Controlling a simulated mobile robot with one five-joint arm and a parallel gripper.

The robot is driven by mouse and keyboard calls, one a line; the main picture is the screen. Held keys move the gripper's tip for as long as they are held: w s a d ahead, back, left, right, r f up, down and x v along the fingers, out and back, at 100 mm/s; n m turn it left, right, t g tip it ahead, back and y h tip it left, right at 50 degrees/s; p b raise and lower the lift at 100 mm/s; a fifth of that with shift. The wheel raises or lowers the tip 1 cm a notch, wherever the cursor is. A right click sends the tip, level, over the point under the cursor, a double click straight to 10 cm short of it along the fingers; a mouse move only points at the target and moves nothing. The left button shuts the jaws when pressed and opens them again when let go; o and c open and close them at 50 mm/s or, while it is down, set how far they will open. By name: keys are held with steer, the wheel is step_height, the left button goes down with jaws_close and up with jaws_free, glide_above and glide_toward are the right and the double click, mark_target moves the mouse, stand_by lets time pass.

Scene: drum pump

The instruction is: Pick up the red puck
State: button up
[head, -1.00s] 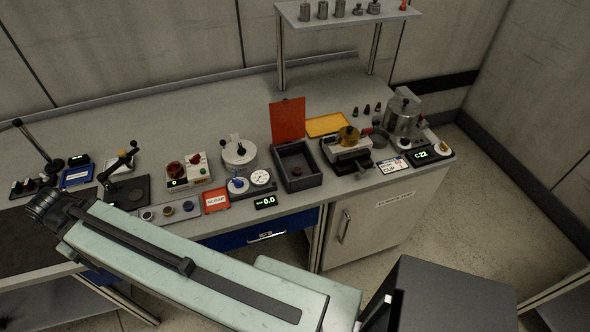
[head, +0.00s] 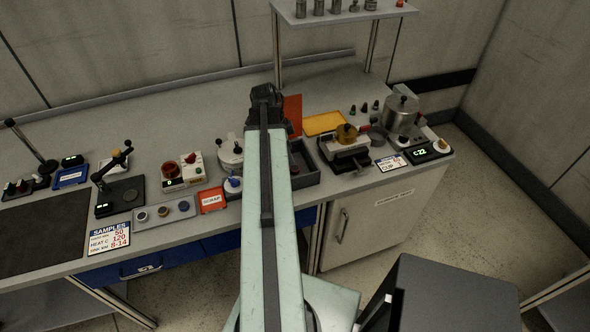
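I cannot pick out the red puck with certainty. A tray (head: 152,224) at the front edge holds small round pieces, none clearly red. My gripper (head: 265,93) is seen from behind, over the back of the bench and apart from these red things. Its fingers are hidden, so I cannot tell whether it is open or holds anything.
A red scrap box (head: 211,200) stands left of my arm. An orange panel (head: 293,112) and a dark open box (head: 307,176) are partly behind it. A vise-like device (head: 345,152) and a metal pot (head: 401,112) stand right. The back left bench is clear.

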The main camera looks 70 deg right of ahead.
mark_target(294, 168)
steer(key=b+x, duration=0.7)
steer(key=x, duration=0.1)
steer(key=shift+w+a+f+b, duration=0.15)
steer(key=shift+w+a+b, duration=0.05)
steer(key=shift+w+b, duration=0.2)
steer(key=shift+s, duration=0.1)
jaws_close()
step_height(294, 168, up, 11)
steer(key=p, duration=1)
steer(key=shift+f+p, duration=0.2)
steer(key=shift+p, duration=0.1)
steer(key=shift+r, duration=0.1)
step_height(294, 168, up, 2)
steer(key=p, duration=0.2)
steer(key=shift+r+p, duration=0.25)
steer(key=shift+p, duration=0.1)
